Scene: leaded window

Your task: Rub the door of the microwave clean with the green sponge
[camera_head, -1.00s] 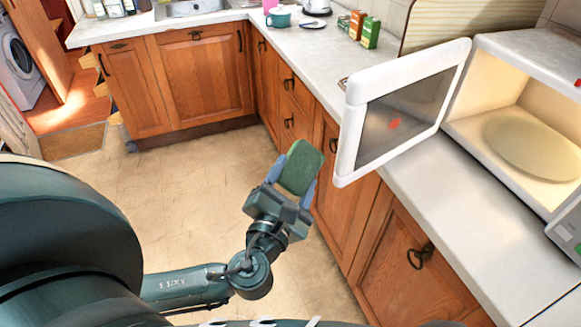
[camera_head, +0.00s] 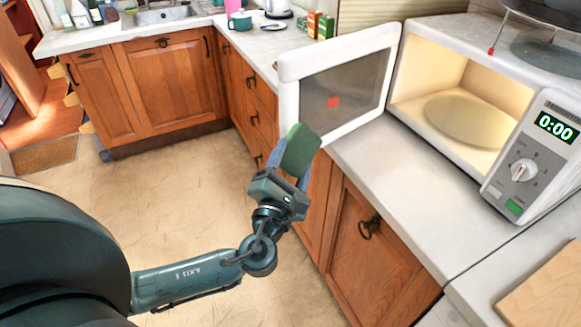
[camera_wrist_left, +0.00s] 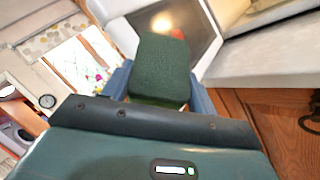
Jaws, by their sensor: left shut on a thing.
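The microwave (camera_head: 510,165) stands on the counter at the right with its door (camera_head: 350,85) swung open toward the left. A red spot (camera_head: 333,101) shows on the inner side of the door's dark pane. My left gripper (camera_head: 290,168) is shut on the green sponge (camera_head: 300,150), just in front of the door's lower left corner in the head view. In the left wrist view the sponge (camera_wrist_left: 160,68) stands between the blue fingers, with the door (camera_wrist_left: 200,30) behind it. I cannot tell whether the sponge touches the door. My right gripper is not in view.
The counter (camera_head: 400,190) below the door is bare. Wooden cabinets (camera_head: 360,240) stand under it. A teal cup (camera_head: 240,21) and small boxes (camera_head: 320,25) stand on the far counter. A wooden board (camera_head: 548,290) lies at the lower right.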

